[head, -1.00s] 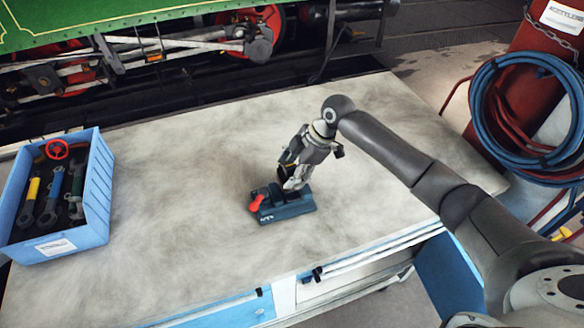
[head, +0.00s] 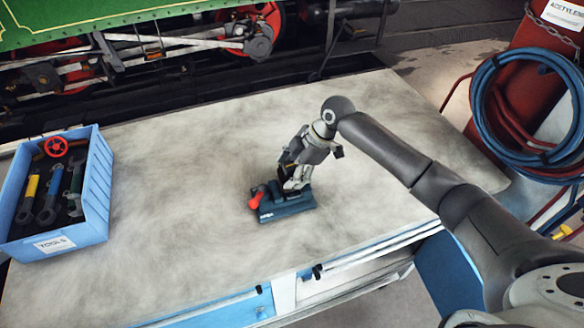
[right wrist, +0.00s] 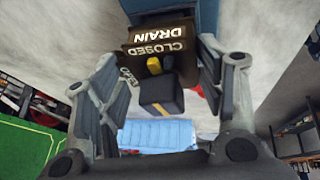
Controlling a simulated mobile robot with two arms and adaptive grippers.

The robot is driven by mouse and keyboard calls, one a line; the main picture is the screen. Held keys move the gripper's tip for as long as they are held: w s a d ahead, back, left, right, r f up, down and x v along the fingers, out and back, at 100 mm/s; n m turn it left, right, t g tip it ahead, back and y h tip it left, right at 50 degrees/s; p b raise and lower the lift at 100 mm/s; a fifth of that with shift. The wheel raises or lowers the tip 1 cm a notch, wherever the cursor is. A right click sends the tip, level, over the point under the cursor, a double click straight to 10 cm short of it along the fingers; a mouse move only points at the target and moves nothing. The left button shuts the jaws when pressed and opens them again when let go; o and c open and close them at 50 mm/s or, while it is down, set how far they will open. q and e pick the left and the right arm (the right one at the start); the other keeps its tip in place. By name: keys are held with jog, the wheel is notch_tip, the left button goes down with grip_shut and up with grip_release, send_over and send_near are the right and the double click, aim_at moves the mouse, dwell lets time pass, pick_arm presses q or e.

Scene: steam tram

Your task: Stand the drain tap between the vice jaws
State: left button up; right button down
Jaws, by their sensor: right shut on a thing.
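The vice (head: 288,211) is a small dark blue block with a red handle (head: 256,200), on the middle of the grey bench. My right gripper (head: 293,184) points down at it from above, its fingertips at the vice's upper part. In the right wrist view the gripper (right wrist: 160,72) is shut on the drain tap (right wrist: 160,92), a dark piece with a yellow bit and a plate lettered CLOSED and DRAIN. Blue vice surface (right wrist: 183,12) shows beyond the plate. In the head view the fingers mostly hide the tap; I cannot tell whether it touches the jaws. My left gripper is out of view.
A blue crate (head: 88,215) with several tools and a red wheel (head: 56,147) stands at the bench's left. The bench top (head: 185,190) is clear around the vice. Coiled blue hose (head: 535,110) hangs at the right, beyond the bench. Tram running gear lies behind.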

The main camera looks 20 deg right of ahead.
jog(key=shift+f, duration=0.7)
dwell(1.3)
jog(key=shift+f, duration=0.15)
dwell(0.9)
jog(key=shift+c, duration=1.5)
grip_release()
jog(key=shift+o, duration=0.2)
jog(key=shift+o, duration=0.7)
jog(key=shift+s+f, duration=0.15)
